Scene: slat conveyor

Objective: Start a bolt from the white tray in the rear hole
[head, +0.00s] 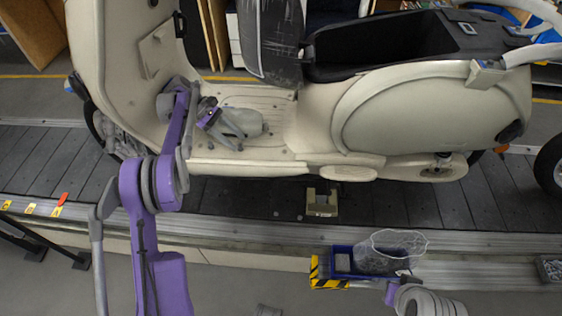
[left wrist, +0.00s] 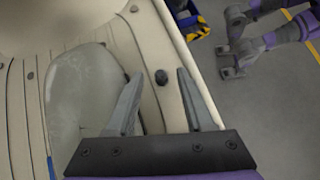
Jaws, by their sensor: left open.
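The cream scooter (head: 400,110) stands on the slat conveyor. My left gripper (head: 240,140) is open and low over its footboard (head: 205,155). In the left wrist view a small dark round spot (left wrist: 161,77) on the footboard lies between the open fingers, near the board's edge. I cannot tell whether it is a hole or a bolt head. A smooth pale oval piece (left wrist: 82,100) lies on the board beside the fingers. I cannot make out a white tray with bolts. My right gripper (head: 405,275) is beside a blue bin; its jaws are too small to judge.
The blue bin (head: 341,260) and a wire mesh basket (head: 392,245) stand at the conveyor's front edge, by a yellow-black striped mark (head: 318,270). A grey tray of small parts (head: 551,268) is at the far right. The scooter's front shield rises left of my left gripper.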

